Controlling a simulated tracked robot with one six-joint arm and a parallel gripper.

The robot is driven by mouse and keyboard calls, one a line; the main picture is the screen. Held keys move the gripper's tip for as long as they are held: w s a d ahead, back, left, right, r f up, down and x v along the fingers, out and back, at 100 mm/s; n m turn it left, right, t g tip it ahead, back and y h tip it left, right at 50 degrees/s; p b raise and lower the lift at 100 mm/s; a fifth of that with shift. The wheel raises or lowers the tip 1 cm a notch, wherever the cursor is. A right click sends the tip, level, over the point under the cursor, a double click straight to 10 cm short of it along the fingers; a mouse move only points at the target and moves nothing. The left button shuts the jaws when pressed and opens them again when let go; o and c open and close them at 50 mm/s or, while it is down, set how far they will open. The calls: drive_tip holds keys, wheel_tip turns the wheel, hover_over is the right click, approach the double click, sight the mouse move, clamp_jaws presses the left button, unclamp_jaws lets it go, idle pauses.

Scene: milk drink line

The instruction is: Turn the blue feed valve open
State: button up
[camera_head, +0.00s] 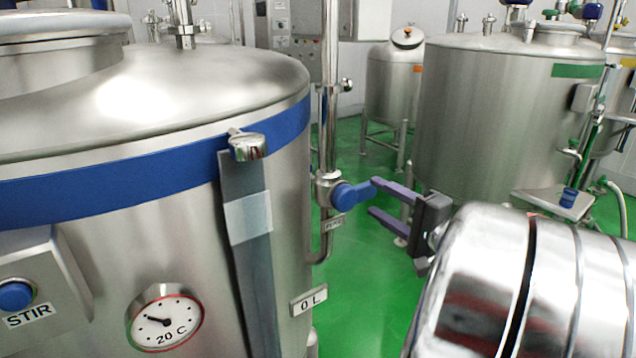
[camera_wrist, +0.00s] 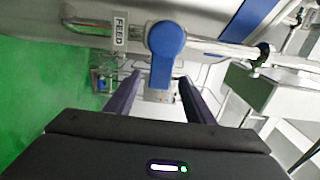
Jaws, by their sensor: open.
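The blue feed valve (camera_head: 345,196) sits on a vertical steel pipe beside the large tank. Its round hub faces me and its handle (camera_head: 368,194) points right, toward my gripper. In the wrist view the blue valve (camera_wrist: 166,40) is at top centre, with its handle (camera_wrist: 162,72) reaching down between the fingers. A FEED label (camera_wrist: 120,31) is on the pipe beside it. My gripper (camera_head: 372,197) is open, its two purple fingers (camera_wrist: 153,90) pointing at the valve. The fingertips are near the handle's end; I cannot tell whether they touch it.
The large steel tank (camera_head: 150,110) with a blue band fills the left, with a STIR button (camera_head: 15,296) and a temperature dial (camera_head: 166,320). Another tank (camera_head: 490,110) with a green label stands behind my arm. Green floor (camera_head: 365,290) is clear between them.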

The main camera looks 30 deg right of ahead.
drive_tip(key=w, duration=0.9)
drive_tip(key=shift+a, duration=0.15)
drive_tip(key=shift+s, duration=0.1)
drive_tip(key=shift+f, duration=0.1)
clamp_jaws()
idle(0.3)
